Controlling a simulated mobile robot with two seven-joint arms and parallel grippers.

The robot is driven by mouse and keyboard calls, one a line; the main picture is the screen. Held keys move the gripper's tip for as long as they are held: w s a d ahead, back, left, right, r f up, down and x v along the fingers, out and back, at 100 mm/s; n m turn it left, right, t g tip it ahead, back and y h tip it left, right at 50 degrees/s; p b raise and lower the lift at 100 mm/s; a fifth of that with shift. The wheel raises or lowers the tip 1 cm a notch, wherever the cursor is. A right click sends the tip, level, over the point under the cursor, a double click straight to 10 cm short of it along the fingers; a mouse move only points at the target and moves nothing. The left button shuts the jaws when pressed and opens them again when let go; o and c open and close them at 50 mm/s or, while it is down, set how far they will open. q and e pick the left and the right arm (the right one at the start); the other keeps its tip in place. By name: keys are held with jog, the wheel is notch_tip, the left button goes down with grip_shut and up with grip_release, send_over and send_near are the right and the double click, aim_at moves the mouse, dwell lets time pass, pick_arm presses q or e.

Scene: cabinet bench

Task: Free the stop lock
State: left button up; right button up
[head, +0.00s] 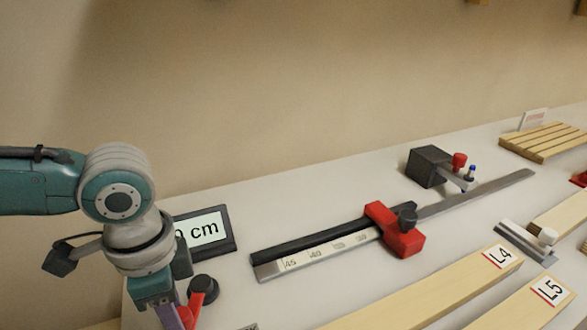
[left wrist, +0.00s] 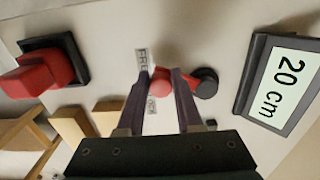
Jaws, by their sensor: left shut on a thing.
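The stop lock is a red lever with a round black pivot (head: 202,284), low at the left of the head view. In the left wrist view its red knob (left wrist: 160,86) lies between my fingertips, with the black pivot (left wrist: 206,83) to the right. My left gripper (left wrist: 160,80) is shut on the red knob. A small label (left wrist: 142,62) beside the knob reads FREE at one end; its other end is partly hidden by the knob and a finger. The red stop (head: 398,232) with a black knob sits on the scaled rail. My right gripper is not in view.
A display (head: 205,230) stands close behind my left gripper and reads 20 cm in the left wrist view (left wrist: 283,85). Boards L4 (head: 440,290) and L5 (head: 530,305) lie at front right.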

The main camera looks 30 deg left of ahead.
pick_arm(q)
jog(key=shift+a, duration=0.1)
jog(key=shift+s+a+p, duration=0.25)
jog(key=shift+a+p, duration=0.05)
jog(key=shift+a, duration=0.3)
jog(key=o, duration=0.8)
notch_tip(320, 180, up, 9)
jog(key=p, duration=0.9)
jog(key=shift+p, duration=0.35)
